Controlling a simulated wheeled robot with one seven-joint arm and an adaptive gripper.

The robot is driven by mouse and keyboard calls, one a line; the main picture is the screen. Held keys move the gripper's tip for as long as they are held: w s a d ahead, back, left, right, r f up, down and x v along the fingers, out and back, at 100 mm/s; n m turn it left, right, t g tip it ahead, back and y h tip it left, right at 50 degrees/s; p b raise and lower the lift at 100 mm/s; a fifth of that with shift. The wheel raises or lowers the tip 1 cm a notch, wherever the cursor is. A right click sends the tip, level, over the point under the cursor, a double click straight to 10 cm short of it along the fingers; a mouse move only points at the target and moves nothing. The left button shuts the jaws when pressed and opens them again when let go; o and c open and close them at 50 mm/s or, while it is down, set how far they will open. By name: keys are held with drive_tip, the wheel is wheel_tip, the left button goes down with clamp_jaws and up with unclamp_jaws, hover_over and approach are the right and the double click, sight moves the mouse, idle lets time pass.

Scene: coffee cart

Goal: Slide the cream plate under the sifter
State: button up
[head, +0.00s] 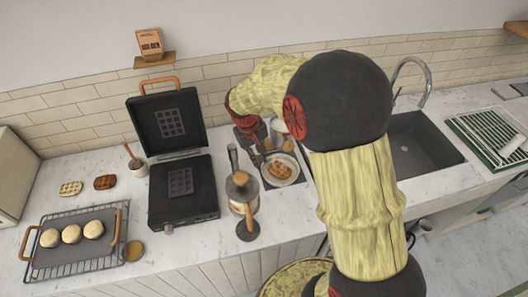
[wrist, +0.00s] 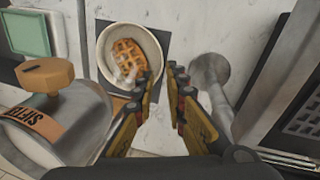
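The cream plate (wrist: 103,62) holds a golden waffle (wrist: 126,58) with pale bits on it. It also shows in the head view (head: 269,182), just in front of my gripper (head: 264,146). In the wrist view my gripper (wrist: 161,78) has its fingers apart, with a narrow gap. The left finger overlaps the plate's near right rim, and the right finger is outside it. I cannot tell whether either touches. The sifter (wrist: 75,120), a metal can with a wooden knob and an orange label, is close at lower left in the wrist view. My arm covers part of the head view.
A dark mat (wrist: 163,32) lies beneath the plate. A grey metal piece (wrist: 209,72) stands right of the fingers. A tray of buns (head: 72,268) and the sink (head: 425,145) are farther out.

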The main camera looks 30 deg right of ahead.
sight(264, 176)
drive_tip(key=shift+w+a+r, duration=0.1)
drive_tip(key=shift+w+a, duration=0.05)
drive_tip(key=shift+w, duration=0.05)
idle(0.3)
drive_tip(key=f, duration=0.4)
drive_tip(key=d+f+b, duration=0.1)
drive_tip(key=f, duration=0.3)
drive_tip(key=d+f, duration=0.1)
drive_tip(key=f, duration=0.2)
drive_tip(key=shift+d+f+b, duration=0.15)
drive_tip(key=shift+f+b, duration=0.25)
clamp_jaws()
drive_tip(key=shift+w+d, duration=0.55)
drive_tip(key=shift+w, duration=0.3)
